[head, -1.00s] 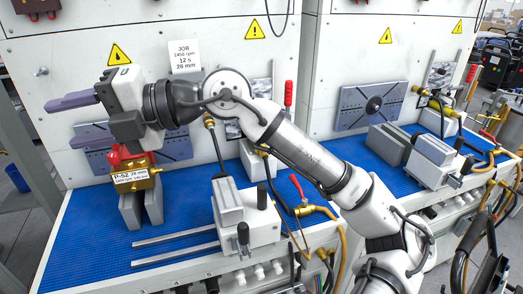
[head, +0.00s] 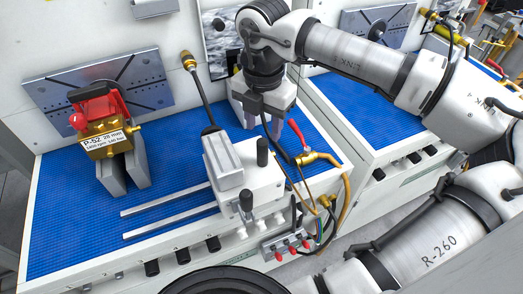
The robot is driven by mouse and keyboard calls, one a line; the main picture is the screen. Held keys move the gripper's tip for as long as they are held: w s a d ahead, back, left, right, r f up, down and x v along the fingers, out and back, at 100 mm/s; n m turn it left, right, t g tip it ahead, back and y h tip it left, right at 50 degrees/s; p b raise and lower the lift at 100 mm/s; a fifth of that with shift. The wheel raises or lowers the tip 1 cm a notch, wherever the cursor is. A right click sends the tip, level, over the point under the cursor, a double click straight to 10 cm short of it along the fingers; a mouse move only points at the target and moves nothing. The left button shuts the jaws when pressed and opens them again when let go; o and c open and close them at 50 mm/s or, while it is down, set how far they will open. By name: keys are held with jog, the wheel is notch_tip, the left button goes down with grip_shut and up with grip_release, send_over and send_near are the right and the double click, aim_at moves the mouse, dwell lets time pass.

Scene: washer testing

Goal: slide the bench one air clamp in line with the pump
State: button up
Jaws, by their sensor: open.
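The bench one air clamp (head: 238,172) is a white and grey block with two black knobs. It sits at the right end of two parallel metal rails (head: 165,202) on the blue mat. The pump (head: 108,132) is a brass block with a red top and a white P-52, 28 mm label. It rests on two grey blocks (head: 124,170) at the left, behind the rails' left end, so the clamp stands well to its right. My gripper (head: 274,136) points down, open, behind and right of the clamp, apart from it. Its fingers are partly hard to separate from the background.
A red-handled valve (head: 299,137) with brass fittings and a yellow hose stands right of the clamp. A slotted grey plate (head: 98,88) is on the back wall. The blue mat (head: 70,225) is bare at front left.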

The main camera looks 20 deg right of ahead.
aim_at(263, 154)
notch_tip(263, 154, down, 10)
jog(key=b, duration=0.3)
jog(key=shift+w, duration=0.1)
grip_shut()
